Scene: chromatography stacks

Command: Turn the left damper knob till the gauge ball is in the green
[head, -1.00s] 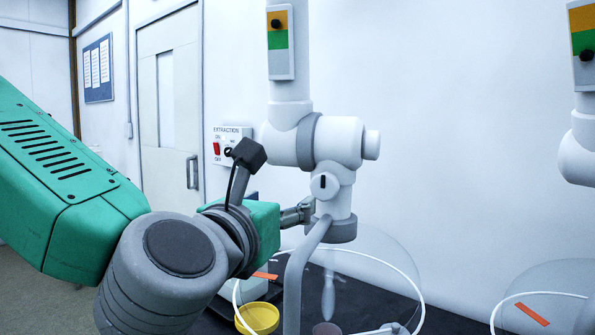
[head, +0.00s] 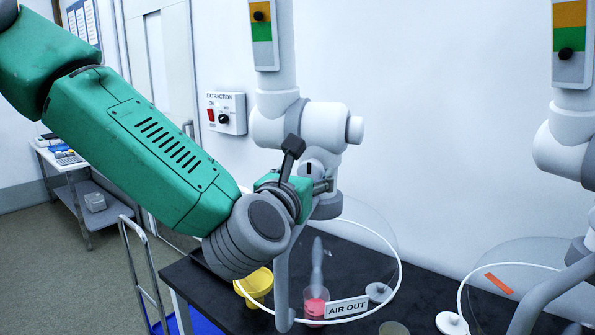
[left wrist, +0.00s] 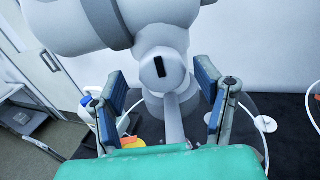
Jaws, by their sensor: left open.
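The left damper knob (head: 309,168), pale with a black mark, sits on the white joint of the left extraction arm. It also shows in the left wrist view (left wrist: 160,68), ahead of the fingers, with its black mark nearly upright and slightly tilted. The left gauge (head: 263,35) has orange, green and grey bands; its black ball (head: 258,16) is in the orange. My left gripper (head: 323,186) is at the joint, partly hidden by its own body. In the wrist view its two blue-padded fingers (left wrist: 165,88) are apart, one each side of the knob, with visible gaps. My right gripper is out of view.
A second gauge (head: 571,42) hangs at right. A clear hood (head: 365,235) and grey tube are below the joint. The black bench (head: 215,293) holds a yellow cup (head: 257,284), a pink-filled beaker (head: 314,303) and an AIR OUT sign (head: 347,308). A trolley (head: 150,270) stands left.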

